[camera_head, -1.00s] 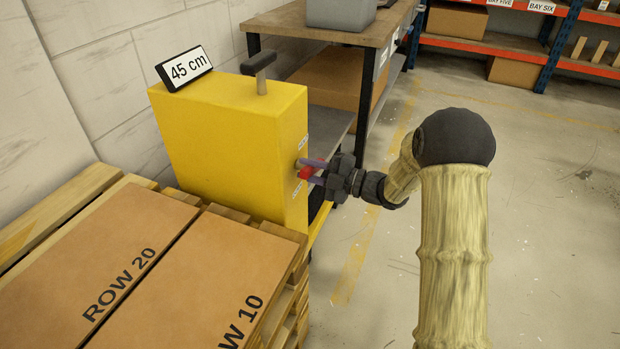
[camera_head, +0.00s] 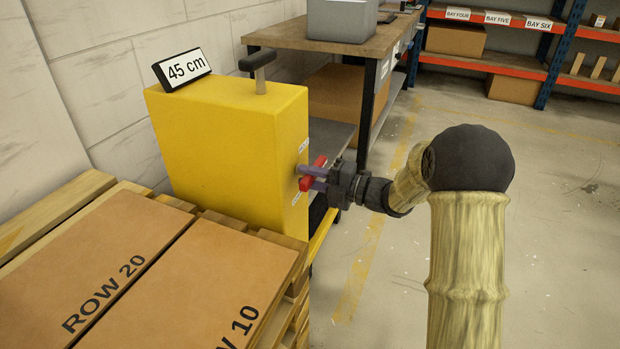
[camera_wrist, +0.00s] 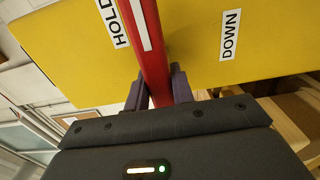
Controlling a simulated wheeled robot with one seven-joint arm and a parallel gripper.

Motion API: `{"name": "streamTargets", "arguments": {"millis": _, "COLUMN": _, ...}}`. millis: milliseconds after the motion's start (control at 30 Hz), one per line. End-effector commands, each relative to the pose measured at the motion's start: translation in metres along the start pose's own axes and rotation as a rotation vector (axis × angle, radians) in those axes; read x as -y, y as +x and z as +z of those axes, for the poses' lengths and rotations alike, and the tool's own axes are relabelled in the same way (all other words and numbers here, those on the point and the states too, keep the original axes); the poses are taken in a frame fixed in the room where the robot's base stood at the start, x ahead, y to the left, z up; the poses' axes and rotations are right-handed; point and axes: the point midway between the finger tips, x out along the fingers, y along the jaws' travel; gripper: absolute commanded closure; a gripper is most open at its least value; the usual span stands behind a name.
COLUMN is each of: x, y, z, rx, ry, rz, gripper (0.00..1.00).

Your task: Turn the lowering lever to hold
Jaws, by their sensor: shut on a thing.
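The yellow lift unit (camera_head: 228,150) stands behind the pallet, with a red lowering lever (camera_head: 307,184) on its right side face. In the wrist view the lever (camera_wrist: 148,50) is a red bar with a white stripe, running up between the HOLD label (camera_wrist: 113,20) and the DOWN label (camera_wrist: 230,36), closer to HOLD. My gripper (camera_head: 316,177) is shut on the lever, with its purple fingers on either side of the bar. The fingers partly hide the lever in the head view.
A sign reading 45 cm (camera_head: 183,68) and a dark-topped handle (camera_head: 257,62) are on top of the unit. Cartons (camera_head: 195,275) lie on the wooden pallet in front. A workbench (camera_head: 345,42) stands behind the unit. The floor (camera_head: 400,270) to the right is clear.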

Motion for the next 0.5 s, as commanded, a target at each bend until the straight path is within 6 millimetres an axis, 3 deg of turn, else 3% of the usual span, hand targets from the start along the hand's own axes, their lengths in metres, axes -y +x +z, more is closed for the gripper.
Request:
{"name": "streamTargets", "arguments": {"millis": 100, "x": 0.0037, "y": -0.0021, "z": 0.0004, "rx": 0.002, "ry": 0.002, "rz": -0.008, "gripper": 0.99}}
{"name": "streamTargets", "arguments": {"millis": 133, "x": 0.0037, "y": -0.0021, "z": 0.0004, "rx": 0.002, "ry": 0.002, "rz": -0.008, "gripper": 0.70}}
{"name": "streamTargets", "arguments": {"millis": 200, "x": 0.0033, "y": -0.0018, "z": 0.0003, "rx": 0.002, "ry": 0.002, "rz": -0.007, "gripper": 0.57}}
{"name": "streamTargets", "arguments": {"millis": 500, "x": 0.0013, "y": -0.0011, "z": 0.0001, "rx": 0.001, "ry": 0.001, "rz": -0.003, "gripper": 0.55}}
